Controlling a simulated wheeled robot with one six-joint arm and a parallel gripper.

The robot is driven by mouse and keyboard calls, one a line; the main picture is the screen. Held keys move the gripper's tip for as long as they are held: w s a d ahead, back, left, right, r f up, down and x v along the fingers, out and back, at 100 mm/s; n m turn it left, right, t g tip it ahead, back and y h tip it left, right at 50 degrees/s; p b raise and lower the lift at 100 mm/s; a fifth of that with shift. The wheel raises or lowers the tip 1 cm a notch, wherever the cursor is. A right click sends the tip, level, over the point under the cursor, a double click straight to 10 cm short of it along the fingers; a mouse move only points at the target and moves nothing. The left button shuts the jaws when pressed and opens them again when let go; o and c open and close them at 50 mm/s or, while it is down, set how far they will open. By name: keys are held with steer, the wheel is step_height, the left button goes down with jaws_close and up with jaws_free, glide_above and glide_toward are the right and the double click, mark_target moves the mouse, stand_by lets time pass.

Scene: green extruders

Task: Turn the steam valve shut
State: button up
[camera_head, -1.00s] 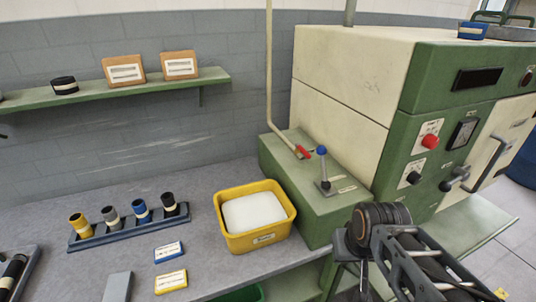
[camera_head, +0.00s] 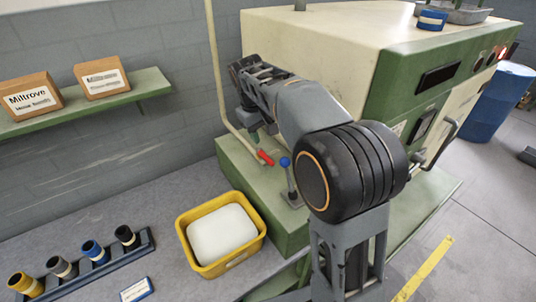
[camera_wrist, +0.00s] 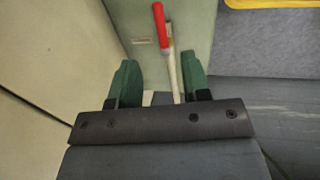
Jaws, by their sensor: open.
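The steam valve's red handle (camera_head: 265,157) sits at the foot of a thin cream pipe (camera_head: 215,70) on the low green block (camera_head: 235,165) beside the machine. In the wrist view the red handle (camera_wrist: 160,25) lies beyond my fingertips, near the top centre. My gripper (camera_head: 254,134) is just above and behind the handle, with its green fingers pointing down. In the wrist view my gripper (camera_wrist: 158,78) is open, and the pale pipe (camera_wrist: 173,75) shows between the fingers, nearer the right one. I cannot tell its depth between them. No contact is visible.
A blue-knobbed lever (camera_head: 287,172) stands close right of the red handle. A yellow bin (camera_head: 184,228) with a white block sits left of the green block. The tall cream machine (camera_head: 330,55) is close beside my arm. A shelf (camera_head: 150,84) with boxes is on the left wall.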

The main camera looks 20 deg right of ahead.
mark_target(270, 160)
steer(key=f, duration=0.3)
steer(key=d+f, duration=0.1)
steer(key=f, duration=0.3)
steer(key=d+f+p, duration=0.1)
steer(key=f, duration=0.3)
steer(key=shift+w+d+f, duration=0.15)
steer(key=shift+w+d, duration=0.05)
steer(key=shift+w, duration=0.05)
steer(key=shift+c, duration=0.3)
jaws_close()
